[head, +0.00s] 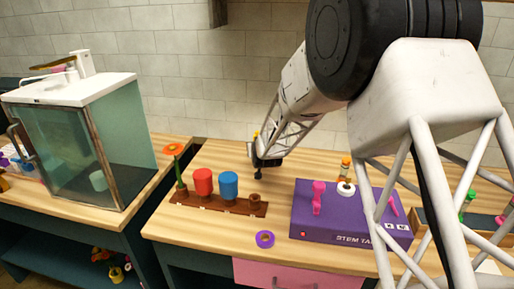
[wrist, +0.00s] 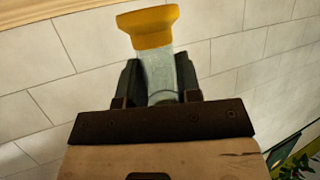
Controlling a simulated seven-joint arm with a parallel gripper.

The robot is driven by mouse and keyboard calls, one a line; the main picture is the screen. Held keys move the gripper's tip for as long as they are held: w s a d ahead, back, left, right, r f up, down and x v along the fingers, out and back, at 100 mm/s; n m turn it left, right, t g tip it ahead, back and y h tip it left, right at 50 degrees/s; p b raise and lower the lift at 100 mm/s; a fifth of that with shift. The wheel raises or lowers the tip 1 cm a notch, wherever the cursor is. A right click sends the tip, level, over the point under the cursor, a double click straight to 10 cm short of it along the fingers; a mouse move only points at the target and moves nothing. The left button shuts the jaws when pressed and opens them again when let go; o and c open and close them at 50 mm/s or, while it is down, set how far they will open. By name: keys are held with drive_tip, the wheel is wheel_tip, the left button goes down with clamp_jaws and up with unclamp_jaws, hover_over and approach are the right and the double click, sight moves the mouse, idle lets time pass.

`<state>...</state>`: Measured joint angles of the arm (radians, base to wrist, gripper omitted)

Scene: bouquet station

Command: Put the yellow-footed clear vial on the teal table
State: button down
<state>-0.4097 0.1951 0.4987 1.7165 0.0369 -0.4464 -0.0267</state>
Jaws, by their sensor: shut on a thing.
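My gripper (wrist: 158,80) is shut on the clear vial (wrist: 158,72), with its wide yellow foot (wrist: 149,27) sticking out beyond the fingertips in the wrist view. In the head view my gripper (head: 264,158) is above the back of the middle wooden-topped table, and a small yellow bit of the vial (head: 256,134) shows beside it. The vial is held off the table. The middle table (head: 195,232) has a wooden top and dark teal sides; the left table (head: 152,183) also has a wooden top and a dark teal lower part. I cannot tell which is the teal table.
A brown rack (head: 215,205) holds a flower, a red and a blue cylinder. A purple box (head: 340,224) stands right of it, with a purple ring (head: 265,239) in front. A glass tank (head: 80,150) fills much of the left table. Bare wood shows around the rack.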

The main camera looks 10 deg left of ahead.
drive_tip(key=shift+f, duration=0.7)
drive_tip(key=c, duration=0.9)
unclamp_jaws()
drive_tip(key=shift+s+f, duration=0.1)
drive_tip(key=shift+f, duration=0.05)
drive_tip(key=shift+o, duration=0.5)
drive_tip(key=shift+f, duration=0.2)
drive_tip(key=shift+s, duration=0.1)
drive_tip(key=shift+r, duration=0.45)
drive_tip(key=shift+s+d+r, duration=0.2)
drive_tip(key=shift+s+r, duration=0.2)
drive_tip(key=shift+r, duration=0.05)
drive_tip(key=v, duration=1.1)
drive_tip(key=shift+r, duration=0.35)
drive_tip(key=shift+w+d, duration=0.1)
drive_tip(key=shift+w, duration=0.05)
